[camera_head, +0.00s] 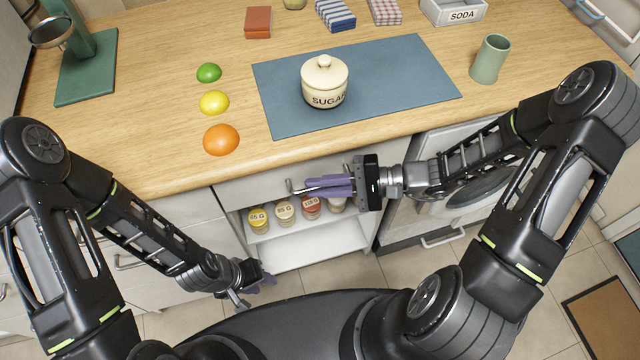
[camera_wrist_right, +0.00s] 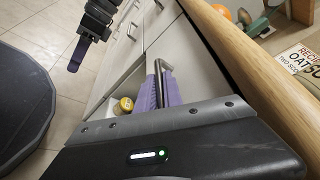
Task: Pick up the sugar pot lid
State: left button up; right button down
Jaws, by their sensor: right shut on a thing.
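The cream sugar pot (camera_head: 325,92) stands upright on the blue mat (camera_head: 410,84) on the worktop. Its cream lid (camera_head: 325,72), with a round knob on top, sits on the pot. My right gripper (camera_head: 322,187) is below the worktop's front edge, apart from the pot, with its purple fingers shut on a metal handle (camera_head: 293,188) on the drawer front. The handle also shows between the fingers in the right wrist view (camera_wrist_right: 160,75). My left gripper (camera_head: 255,285) hangs low in front of the cabinets, touching nothing I can make out; its finger gap is unclear.
A green cup (camera_head: 490,59) stands right of the mat. A green lime (camera_head: 208,73), a lemon (camera_head: 214,103) and an orange (camera_head: 221,140) lie to its left. A soda box (camera_head: 454,12) is at the back. Several jars stand on the open shelf (camera_head: 310,228) under the drawer.

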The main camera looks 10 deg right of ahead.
aim_at(324, 72)
jog(key=k+l, duration=0.1)
jog(key=k, duration=1.1)
